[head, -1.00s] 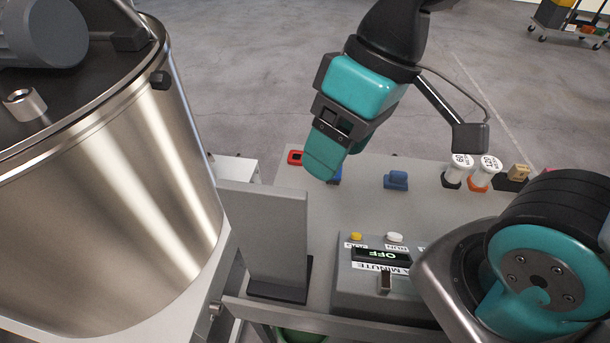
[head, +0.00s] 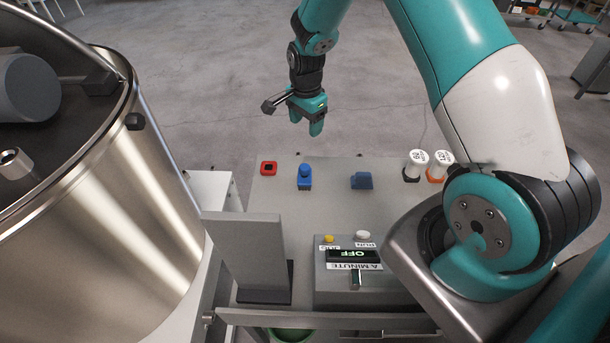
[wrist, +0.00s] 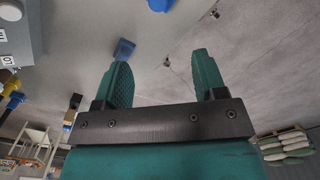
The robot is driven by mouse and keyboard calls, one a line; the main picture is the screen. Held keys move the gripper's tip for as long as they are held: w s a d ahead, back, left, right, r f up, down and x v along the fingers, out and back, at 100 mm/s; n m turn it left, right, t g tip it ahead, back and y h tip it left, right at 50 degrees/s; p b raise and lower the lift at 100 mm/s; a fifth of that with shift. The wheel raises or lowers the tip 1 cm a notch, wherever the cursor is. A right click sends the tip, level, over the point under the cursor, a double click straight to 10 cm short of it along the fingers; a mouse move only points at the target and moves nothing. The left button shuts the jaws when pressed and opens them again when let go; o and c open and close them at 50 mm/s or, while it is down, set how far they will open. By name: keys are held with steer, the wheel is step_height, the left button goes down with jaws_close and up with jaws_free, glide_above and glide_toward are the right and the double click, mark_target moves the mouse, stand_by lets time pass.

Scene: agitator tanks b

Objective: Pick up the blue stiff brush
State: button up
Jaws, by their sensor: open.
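Two blue items stand on the grey table (head: 270,202) near its far edge in the head view. The left one (head: 304,178) has a rounded knob on top; the right one (head: 361,181) is a low, stepped block. I cannot tell for certain which is the blue stiff brush. My gripper (head: 306,122) is above and behind the left item, pointing down, apart from both. In the wrist view its two teal fingers (wrist: 163,80) are spread with nothing between them. One blue item (wrist: 124,49) shows beyond the left finger, another (wrist: 159,4) at the top edge.
A red item (head: 268,168) lies left of the blue ones. White-topped bottles (head: 416,162) stand to the right. A control box (head: 355,285) reading OFF and an upright grey plate (head: 250,255) stand in front. A large steel tank (head: 130,215) fills the left.

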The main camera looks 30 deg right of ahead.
steer(key=b, duration=0.8)
glide_toward(305, 167)
steer(key=f, duration=0.5)
steer(key=shift+w+d+f, duration=0.1)
steer(key=shift+w+d, duration=0.15)
steer(key=f+b, duration=0.2)
steer(key=f, duration=0.1)
steer(key=f+b, duration=0.1)
steer(key=f, duration=0.1)
steer(key=shift+s+a+f, duration=0.15)
steer(key=shift+a, duration=0.1)
steer(key=c, duration=1.1)
steer(key=shift+c, duration=0.2)
steer(key=shift+r, duration=0.25)
